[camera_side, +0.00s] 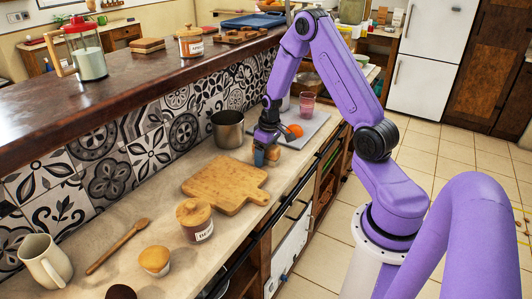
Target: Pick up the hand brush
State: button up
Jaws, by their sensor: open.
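My gripper (264,148) is open and points down, low over the far part of the counter, just beyond the wooden cutting board. A small brown thing (273,153) shows beside its fingers, partly hidden by them; I cannot tell whether it is the hand brush or whether the fingers touch it. A long wooden-handled tool (117,246) lies on the near counter, right of the cream mug and well away from my gripper.
The cutting board (222,184), a lidded jar (195,220), a small cup (155,260) and the cream mug (45,262) stand on the near counter. A metal pot (228,129) is left of my gripper. An orange (295,131) and pink glass (307,104) are beyond it.

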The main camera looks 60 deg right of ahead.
aim_at(271, 149)
jog(key=c, duration=1.2)
jog(key=shift+r, duration=0.55)
notch_tip(271, 149, up, 2)
jog(key=shift+r, duration=0.1)
jog(key=s+r, duration=0.1)
jog(key=s+a+r, duration=0.1)
jog(key=r, duration=0.1)
jog(key=s+a+r, duration=0.1)
jog(key=s+r, duration=0.1)
jog(key=shift+r, duration=0.2)
jog(key=s+a+r, duration=0.4)
jog(key=s, duration=0.4)
jog(key=shift+s+r, duration=0.3)
jog(key=shift+s, duration=0.05)
